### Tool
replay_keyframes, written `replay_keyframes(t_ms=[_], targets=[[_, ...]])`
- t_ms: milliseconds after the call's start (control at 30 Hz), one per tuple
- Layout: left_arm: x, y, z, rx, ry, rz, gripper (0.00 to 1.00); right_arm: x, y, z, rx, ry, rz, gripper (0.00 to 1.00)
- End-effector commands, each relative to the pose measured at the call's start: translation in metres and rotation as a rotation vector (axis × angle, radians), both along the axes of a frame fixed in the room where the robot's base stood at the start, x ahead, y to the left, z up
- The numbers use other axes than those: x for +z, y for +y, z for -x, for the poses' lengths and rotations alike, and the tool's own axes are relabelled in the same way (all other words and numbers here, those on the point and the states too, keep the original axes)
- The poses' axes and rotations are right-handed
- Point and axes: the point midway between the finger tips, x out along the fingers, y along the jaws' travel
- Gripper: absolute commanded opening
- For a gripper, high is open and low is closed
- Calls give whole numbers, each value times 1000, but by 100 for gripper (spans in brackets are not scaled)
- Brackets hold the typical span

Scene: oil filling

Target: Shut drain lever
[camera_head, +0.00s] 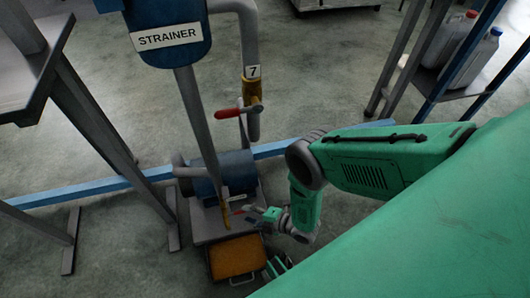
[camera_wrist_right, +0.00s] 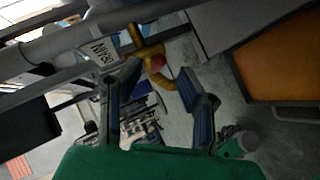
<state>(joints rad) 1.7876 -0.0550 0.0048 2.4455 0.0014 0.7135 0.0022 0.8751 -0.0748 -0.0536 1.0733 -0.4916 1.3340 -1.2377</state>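The drain valve (camera_head: 226,212) is a yellow fitting low on the pipe under the strainer (camera_head: 168,30). In the right wrist view the yellow drain valve (camera_wrist_right: 148,52) sits beside a white DRAIN label (camera_wrist_right: 103,50). Its lever has a red end (camera_wrist_right: 158,63), which also shows small in the head view (camera_head: 238,212). My right gripper (camera_head: 252,211) is just right of the valve. In the wrist view my right gripper (camera_wrist_right: 155,82) has its fingers spread, with the red end seen between and beyond them. Contact cannot be told.
A tray with an orange inside (camera_head: 235,256) lies on the floor below the drain. A red-handled valve (camera_head: 228,113) marked 7 is above. Blue floor beams (camera_head: 80,190), a left table (camera_head: 30,80) and a right rack with jugs (camera_head: 480,50) stand around.

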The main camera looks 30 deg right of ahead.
Motion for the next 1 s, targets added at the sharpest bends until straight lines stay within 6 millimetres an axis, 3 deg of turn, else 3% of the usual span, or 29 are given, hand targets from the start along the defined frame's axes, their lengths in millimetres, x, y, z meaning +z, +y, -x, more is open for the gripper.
replay_keyframes(t_ms=[200, 400, 1000], targets=[[0, 0, 0, 0, 0, 0, 0, 18, -26, 37, 0, 5, 2, 32], [0, 0, 0, 0, 0, 0, 0, 29, -40, 58, 1, 4, 0, 32], [-1, 0, -2, 0, 2, 0, 0, 32, -44, 63, 0, 2, 0, 32]])
